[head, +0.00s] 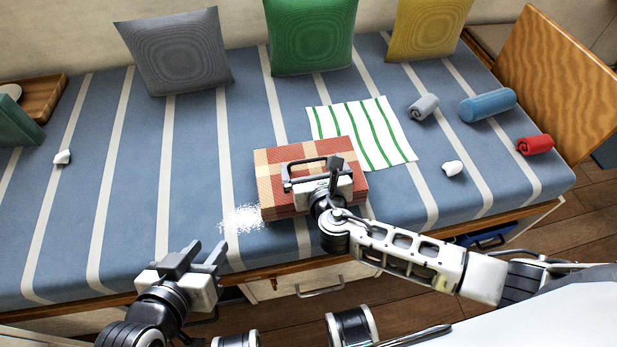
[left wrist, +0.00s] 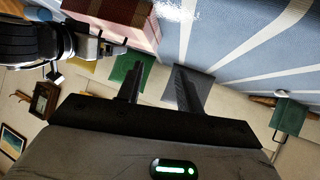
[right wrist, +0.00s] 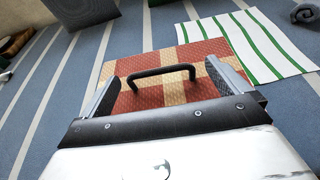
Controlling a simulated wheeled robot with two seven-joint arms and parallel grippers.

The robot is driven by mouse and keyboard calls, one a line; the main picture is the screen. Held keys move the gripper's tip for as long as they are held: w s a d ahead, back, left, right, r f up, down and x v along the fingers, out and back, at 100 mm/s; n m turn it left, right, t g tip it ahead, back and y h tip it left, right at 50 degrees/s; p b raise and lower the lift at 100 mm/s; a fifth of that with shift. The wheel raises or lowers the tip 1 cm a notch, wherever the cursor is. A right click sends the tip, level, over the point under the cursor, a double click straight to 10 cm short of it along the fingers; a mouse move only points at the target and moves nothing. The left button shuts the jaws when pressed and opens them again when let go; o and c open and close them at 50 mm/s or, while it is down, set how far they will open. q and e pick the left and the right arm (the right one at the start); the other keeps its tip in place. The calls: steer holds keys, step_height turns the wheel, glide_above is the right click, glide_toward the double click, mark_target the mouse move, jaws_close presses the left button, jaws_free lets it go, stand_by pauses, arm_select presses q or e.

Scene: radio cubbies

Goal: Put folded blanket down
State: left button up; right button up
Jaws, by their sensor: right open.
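The folded blanket (head: 268,178) is a thick red-and-tan checked block with a dark handle on top. It rests on the blue striped mattress (head: 190,190), near its front edge. My right gripper (head: 312,175) is over the blanket. In the right wrist view its fingers are apart, one at each side of the handle (right wrist: 162,74), and do not visibly close on it. The blanket also shows at the top of the left wrist view (left wrist: 130,14). My left gripper (head: 197,254) is open and empty, in front of the mattress edge at the lower left.
A white cloth with green stripes (head: 360,128) lies flat behind the blanket. White powder (head: 242,218) is spilled left of it. Grey (head: 423,107), blue (head: 487,105) and red (head: 535,146) rolls lie right. Cushions (head: 310,35) stand along the back. The left middle mattress is clear.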

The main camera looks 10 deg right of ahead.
mark_target(308, 160)
steer(key=b+x, duration=0.2)
steer(key=x, duration=0.2)
steer(key=shift+w+a+f, duration=0.1)
steer(key=shift+a+f, duration=0.1)
steer(key=shift+f, duration=0.05)
steer(key=shift+w+f, duration=0.1)
steer(key=shift+w, duration=0.35)
steer(key=c, duration=1.8)
arm_select(q)
steer(key=f, duration=0.1)
steer(key=d+f+g, duration=0.1)
steer(key=f, duration=0.1)
steer(key=shift+w+f, duration=0.2)
steer(key=shift+f, duration=0.1)
steer(key=shift+r, duration=0.1)
arm_select(e)
steer(key=shift+r, duration=0.25)
